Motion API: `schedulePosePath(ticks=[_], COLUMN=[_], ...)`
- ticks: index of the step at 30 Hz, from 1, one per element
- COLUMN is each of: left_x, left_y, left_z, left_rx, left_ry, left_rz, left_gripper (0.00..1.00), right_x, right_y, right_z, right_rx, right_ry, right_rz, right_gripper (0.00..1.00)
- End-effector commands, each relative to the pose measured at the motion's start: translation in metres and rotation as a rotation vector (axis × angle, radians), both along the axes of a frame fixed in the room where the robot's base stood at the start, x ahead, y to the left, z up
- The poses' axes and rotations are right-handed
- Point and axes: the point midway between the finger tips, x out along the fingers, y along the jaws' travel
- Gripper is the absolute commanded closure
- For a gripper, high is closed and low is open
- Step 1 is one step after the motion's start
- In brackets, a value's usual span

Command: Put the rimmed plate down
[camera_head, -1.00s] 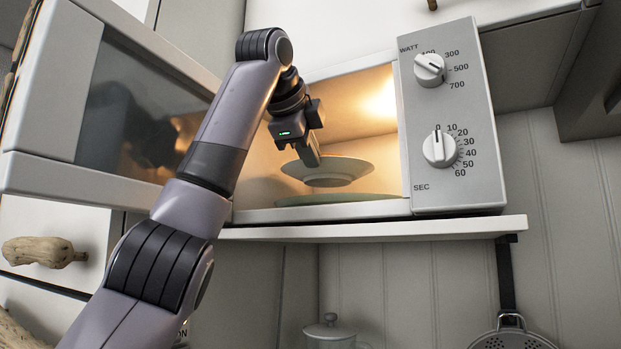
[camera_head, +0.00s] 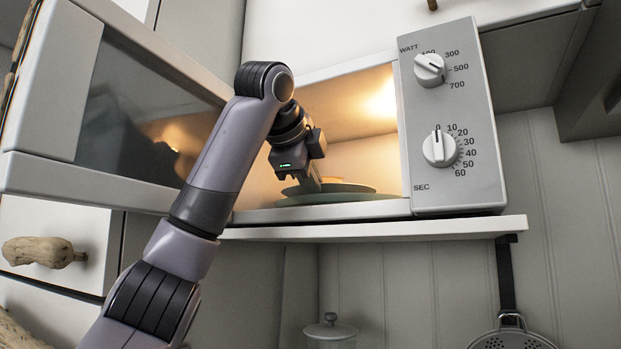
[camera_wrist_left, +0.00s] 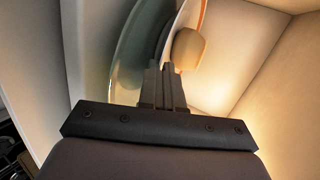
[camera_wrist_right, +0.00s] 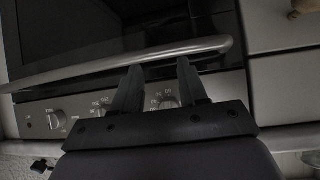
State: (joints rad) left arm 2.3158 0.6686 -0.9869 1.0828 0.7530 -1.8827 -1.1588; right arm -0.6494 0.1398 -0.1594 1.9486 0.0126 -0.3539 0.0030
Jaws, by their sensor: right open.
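The rimmed plate (camera_head: 348,187) is inside the open, lit microwave, low over the green turntable (camera_head: 375,197). It looks dark greenish and almost edge-on in the head view; I see no clear gap beneath it, but contact is hard to tell. My left gripper (camera_head: 317,187) reaches in from the left, fingers close together at the plate's near edge, seemingly pinching it.
The microwave door (camera_head: 130,120) stands open at the left, close to my left arm. The control panel (camera_head: 455,120) bounds the opening at right. A shelf (camera_head: 400,229) runs below. A glass lidded jar (camera_head: 330,332) and a colander (camera_head: 510,338) are lower down.

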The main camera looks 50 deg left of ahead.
Motion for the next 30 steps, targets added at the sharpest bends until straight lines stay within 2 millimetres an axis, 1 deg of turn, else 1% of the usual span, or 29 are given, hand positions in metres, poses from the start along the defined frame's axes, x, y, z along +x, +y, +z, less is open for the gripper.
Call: schedulePosePath(ticks=[2,6,7,8,9,16,20,23,28,30], left_x=[0.000,0.000,0.000,0.000,0.000,0.000,-0.001,-0.012,-0.042,-0.050], left_y=[0.000,-0.001,0.000,0.000,0.000,0.000,-0.001,-0.007,-0.023,-0.025], left_z=[0.002,-0.002,-0.002,-0.002,-0.002,-0.002,0.003,0.008,0.024,0.027], left_rx=[0.001,0.001,0.001,0.001,0.000,0.000,0.000,0.001,0.002,0.001], left_ry=[-0.005,-0.005,-0.001,-0.001,-0.001,0.000,-0.001,-0.005,-0.007,-0.005], left_rz=[-0.002,-0.002,-0.001,-0.001,-0.001,-0.001,0.000,-0.004,-0.004,0.000], left_gripper=[1.00,1.00,0.86,0.76,0.70,0.70,0.70,0.70,0.70,0.70], right_x=[0.000,0.000,0.000,0.000,0.000,0.000,0.000,0.000,0.000,0.000], right_y=[0.000,0.000,0.000,0.000,0.000,0.000,0.000,0.000,0.000,0.000], right_z=[0.000,-0.003,-0.002,-0.002,-0.002,-0.002,0.001,-0.002,-0.006,-0.011], right_rx=[0.000,0.000,0.000,0.000,0.000,0.000,0.000,0.000,0.000,0.000], right_ry=[0.000,0.000,0.000,0.000,0.000,0.000,-0.001,-0.002,-0.002,-0.002], right_rz=[0.000,0.000,0.000,0.000,0.000,0.000,0.000,0.000,0.000,0.000], right_gripper=[0.57,0.57,0.57,0.57,0.57,0.57,0.57,0.57,0.57,0.57])
